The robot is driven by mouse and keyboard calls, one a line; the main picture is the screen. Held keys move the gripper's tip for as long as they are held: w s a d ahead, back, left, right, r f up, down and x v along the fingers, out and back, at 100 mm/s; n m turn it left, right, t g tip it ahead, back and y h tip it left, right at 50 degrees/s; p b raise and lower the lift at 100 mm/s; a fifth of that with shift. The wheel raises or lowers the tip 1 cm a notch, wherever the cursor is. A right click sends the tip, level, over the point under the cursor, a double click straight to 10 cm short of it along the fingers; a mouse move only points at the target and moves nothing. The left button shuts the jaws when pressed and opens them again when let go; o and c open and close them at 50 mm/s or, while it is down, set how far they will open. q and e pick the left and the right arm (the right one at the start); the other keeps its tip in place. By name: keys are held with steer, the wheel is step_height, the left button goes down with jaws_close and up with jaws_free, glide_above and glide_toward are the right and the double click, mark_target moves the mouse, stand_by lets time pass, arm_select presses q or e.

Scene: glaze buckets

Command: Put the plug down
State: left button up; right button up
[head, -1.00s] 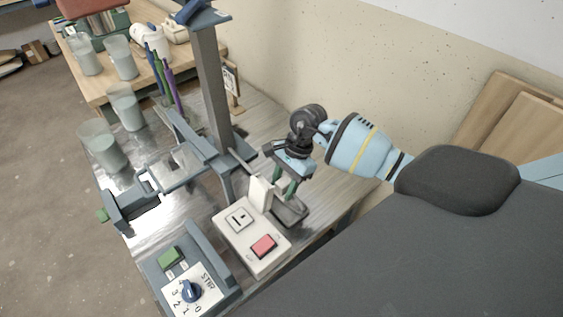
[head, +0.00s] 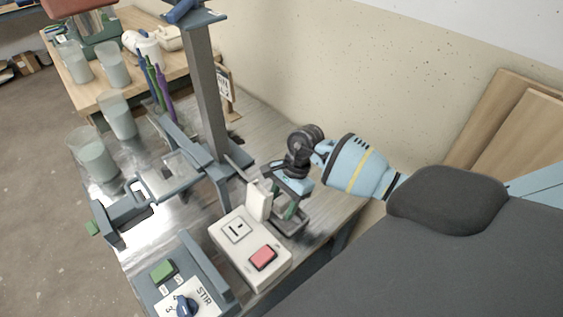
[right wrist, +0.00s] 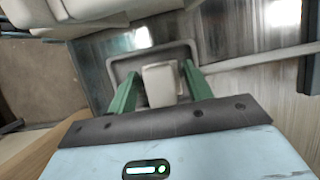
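The pale plug (right wrist: 162,86) sits in a shallow grey tray (right wrist: 192,46) in the right wrist view, between the green fingers of my right gripper (right wrist: 163,75). A narrow gap shows on both sides of it, so the fingers look open around it. In the head view, my right gripper (head: 283,199) is low over the same tray (head: 292,228), behind an upright white block (head: 259,201). I cannot clearly make out the plug there. My left gripper is not in view.
A white switch box (head: 238,232) with a red button stands close beside the tray. A grey post (head: 208,95) rises behind it. A control box with a dial (head: 185,303) is in front. Several glaze beakers (head: 93,158) stand at the left. The wall is behind my right arm.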

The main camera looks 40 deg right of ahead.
mark_target(283, 199)
steer(key=shift+d+r, duration=0.1)
steer(key=shift+r, duration=0.4)
steer(key=p+v, duration=0.2)
steer(key=v, duration=0.4)
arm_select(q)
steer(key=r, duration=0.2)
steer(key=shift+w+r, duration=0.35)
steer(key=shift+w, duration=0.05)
arm_select(e)
steer(key=shift+d+r, duration=0.2)
steer(key=shift+r, duration=0.2)
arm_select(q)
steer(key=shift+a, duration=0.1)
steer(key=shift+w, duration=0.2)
